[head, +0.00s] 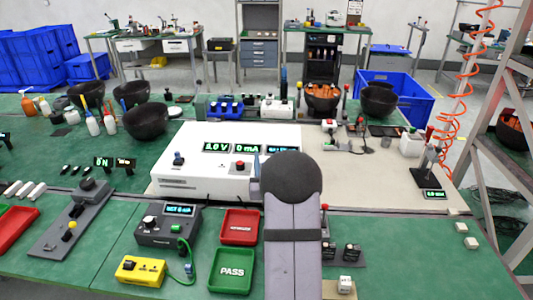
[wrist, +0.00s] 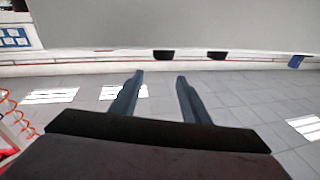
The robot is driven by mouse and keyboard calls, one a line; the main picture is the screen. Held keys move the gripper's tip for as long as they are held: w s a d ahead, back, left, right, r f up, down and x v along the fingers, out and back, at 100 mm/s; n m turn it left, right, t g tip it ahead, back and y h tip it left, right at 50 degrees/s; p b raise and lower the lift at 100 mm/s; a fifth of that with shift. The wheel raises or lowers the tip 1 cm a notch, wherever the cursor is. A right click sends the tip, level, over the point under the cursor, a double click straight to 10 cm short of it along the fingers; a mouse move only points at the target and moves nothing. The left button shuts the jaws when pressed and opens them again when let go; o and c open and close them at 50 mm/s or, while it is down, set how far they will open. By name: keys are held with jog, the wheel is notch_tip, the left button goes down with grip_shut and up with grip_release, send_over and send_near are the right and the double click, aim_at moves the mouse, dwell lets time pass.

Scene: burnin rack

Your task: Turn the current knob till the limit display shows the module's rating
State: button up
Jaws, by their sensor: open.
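A white bench unit (head: 213,185) stands at the middle of the green table. Its front displays (head: 232,147) read about 1.0 V and 0 mA. A third display (head: 284,149) is partly behind my arm, and I cannot read it. A blue-topped knob (head: 178,158) and a red knob or button (head: 240,166) are on the unit; I cannot tell which control is the current knob. The module and its rating are not clear to me. My gripper (wrist: 159,77) is open and empty in the wrist view, its fingers apart against the floor. My arm mostly hides it in the head view.
A dark grey box (head: 168,226) with a small display and white knob stands in front, cabled to a yellow device (head: 140,270). Red (head: 239,227) and green PASS (head: 231,269) trays lie beside it. Black bowls (head: 146,120) and blue crates stand behind.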

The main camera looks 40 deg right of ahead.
jog(key=shift+w+a+r+m+g+h+p, duration=0.25)
jog(key=shift+w+a+m+g+h+p, duration=0.3)
jog(key=shift+p, duration=0.2)
jog(key=shift+w+a+f+m+g+h+p, duration=0.1)
jog(key=shift+w+f+m+g+h+p, duration=0.1)
jog(key=shift+m+g+h+p, duration=0.4)
jog(key=s+a+f+m+g+h+p, duration=0.2)
jog(key=s+a+f+g+h+p, duration=0.1)
jog(key=a+f+g+p, duration=0.15)
jog(key=shift+p+x, duration=1.65)
jog(key=shift+x, duration=2.3)
jog(key=shift+s, duration=0.1)
jog(key=shift+d+r+n+y, duration=0.1)
jog(key=shift+n+y, duration=0.15)
jog(key=c, duration=1)
